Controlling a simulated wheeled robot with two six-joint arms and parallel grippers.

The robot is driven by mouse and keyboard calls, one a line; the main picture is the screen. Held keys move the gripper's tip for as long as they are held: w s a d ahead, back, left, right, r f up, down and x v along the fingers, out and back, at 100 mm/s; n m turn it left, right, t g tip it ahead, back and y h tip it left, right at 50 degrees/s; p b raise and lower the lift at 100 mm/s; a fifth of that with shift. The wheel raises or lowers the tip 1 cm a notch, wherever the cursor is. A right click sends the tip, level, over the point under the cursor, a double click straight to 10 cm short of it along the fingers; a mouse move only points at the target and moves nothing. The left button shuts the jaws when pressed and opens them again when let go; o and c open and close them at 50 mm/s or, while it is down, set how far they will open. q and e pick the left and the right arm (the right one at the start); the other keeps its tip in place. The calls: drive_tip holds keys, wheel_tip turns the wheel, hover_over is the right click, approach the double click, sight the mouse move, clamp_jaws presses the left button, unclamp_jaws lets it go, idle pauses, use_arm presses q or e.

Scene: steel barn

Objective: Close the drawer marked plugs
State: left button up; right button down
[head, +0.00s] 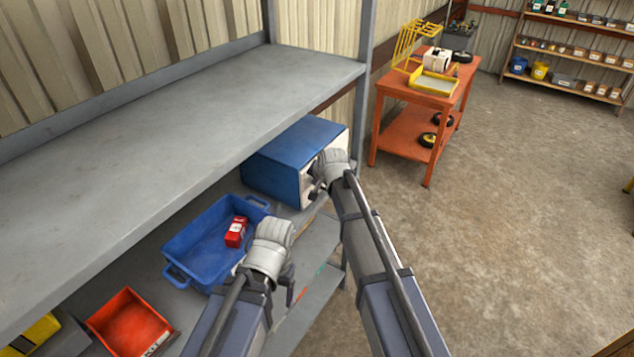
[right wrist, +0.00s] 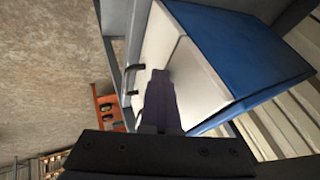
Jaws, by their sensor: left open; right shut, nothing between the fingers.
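A blue cabinet (head: 292,158) with white drawer fronts stands on the shelf at the middle of the head view. In the right wrist view the cabinet (right wrist: 245,55) appears tilted, with white drawer fronts (right wrist: 162,38) and dark handles (right wrist: 132,70). No plugs label is readable, and I cannot tell how far any drawer stands out. My right gripper (head: 316,190) is at the cabinet's front. Its shut, empty fingers (right wrist: 160,75) overlap a white front; contact is unclear. My left gripper (head: 290,292) is open, low in front of the shelf, away from the cabinet; its fingertips are partly hidden.
A blue tray (head: 190,240) holding a red box (head: 236,232) sits left of the cabinet on the same shelf. An orange bin (head: 130,322) is further left. A grey upper shelf (head: 190,95) overhangs them.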

drive_tip(key=shift+w+a, duration=0.1)
drive_tip(key=shift+a, duration=0.05)
use_arm(q)
wheel_tip(320, 180, up, 8)
drive_tip(key=d+p, duration=0.1)
drive_tip(key=p, duration=0.7)
use_arm(e)
drive_tip(key=s+d+r, duration=0.4)
drive_tip(key=s+r, duration=0.4)
drive_tip(key=shift+s+d, duration=0.3)
drive_tip(key=shift+d, duration=0.1)
drive_tip(key=shift+f, duration=0.1)
use_arm(q)
wheel_tip(320, 180, down, 16)
drive_tip(key=b, duration=1.5)
drive_tip(key=shift+r, duration=0.25)
use_arm(e)
drive_tip(key=s+a+f+n+g+h, duration=0.1)
drive_tip(key=s+a+f+n+g, duration=0.1)
drive_tip(key=s+f+n, duration=0.3)
drive_tip(key=s+a+f+n+g+h, duration=0.2)
drive_tip(key=s+f+n+g, duration=0.3)
drive_tip(key=s+f, duration=0.9)
drive_tip(key=s, duration=0.8)
drive_tip(key=shift+a+f+g, duration=0.3)
